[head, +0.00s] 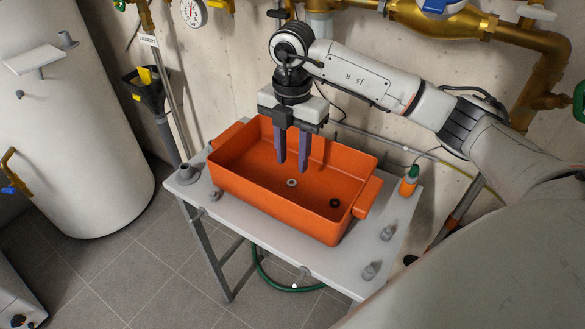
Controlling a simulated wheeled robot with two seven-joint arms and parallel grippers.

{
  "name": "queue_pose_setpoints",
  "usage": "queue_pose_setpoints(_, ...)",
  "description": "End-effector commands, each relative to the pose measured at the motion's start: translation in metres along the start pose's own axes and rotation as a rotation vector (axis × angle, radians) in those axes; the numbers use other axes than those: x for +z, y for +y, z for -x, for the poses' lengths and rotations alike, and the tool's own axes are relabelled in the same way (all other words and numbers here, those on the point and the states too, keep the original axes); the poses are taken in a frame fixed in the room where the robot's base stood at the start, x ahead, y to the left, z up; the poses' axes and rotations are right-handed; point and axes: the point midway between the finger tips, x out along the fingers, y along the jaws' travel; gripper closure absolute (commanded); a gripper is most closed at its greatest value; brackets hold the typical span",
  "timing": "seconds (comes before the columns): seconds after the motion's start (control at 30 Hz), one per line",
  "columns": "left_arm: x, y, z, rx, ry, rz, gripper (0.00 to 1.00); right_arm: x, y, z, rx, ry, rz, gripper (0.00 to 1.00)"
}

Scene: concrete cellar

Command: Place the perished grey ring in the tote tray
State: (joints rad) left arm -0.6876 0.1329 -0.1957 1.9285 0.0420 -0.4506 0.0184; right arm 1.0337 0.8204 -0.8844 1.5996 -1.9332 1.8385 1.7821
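The orange tote tray (268,212) stands on a small light grey table. A small grey ring (291,183) lies inside the tray, around the middle of its floor. A dark ring-like piece (335,203) lies in the tray nearer its right end. My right gripper (291,167) points down over the tray, its two dark fingers apart with nothing between them. The grey ring shows just below the fingertips; I see no contact between them. My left gripper is not in view.
The table top (372,250) carries small grey fittings (388,233) on its right side and others at its left corner. An orange bottle with a green cap (409,180) stands at the back right. Brass pipes (450,22) run along the wall behind; a white tank (70,130) is at left.

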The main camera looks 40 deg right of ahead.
Motion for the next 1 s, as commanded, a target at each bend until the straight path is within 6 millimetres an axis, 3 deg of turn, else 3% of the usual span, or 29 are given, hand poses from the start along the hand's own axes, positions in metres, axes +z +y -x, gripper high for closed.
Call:
queue_pose_setpoints(0.2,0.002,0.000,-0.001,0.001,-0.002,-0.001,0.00,0.000,0.001,0.045,0.003,-0.001,-0.001,0.67)
queue_pose_setpoints(0.4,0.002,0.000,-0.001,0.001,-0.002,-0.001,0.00,0.000,0.001,0.067,0.002,0.000,-0.001,0.67)
queue_pose_setpoints(1.0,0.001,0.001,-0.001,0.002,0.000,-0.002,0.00,0.000,0.000,0.070,-0.001,0.000,-0.001,0.67)
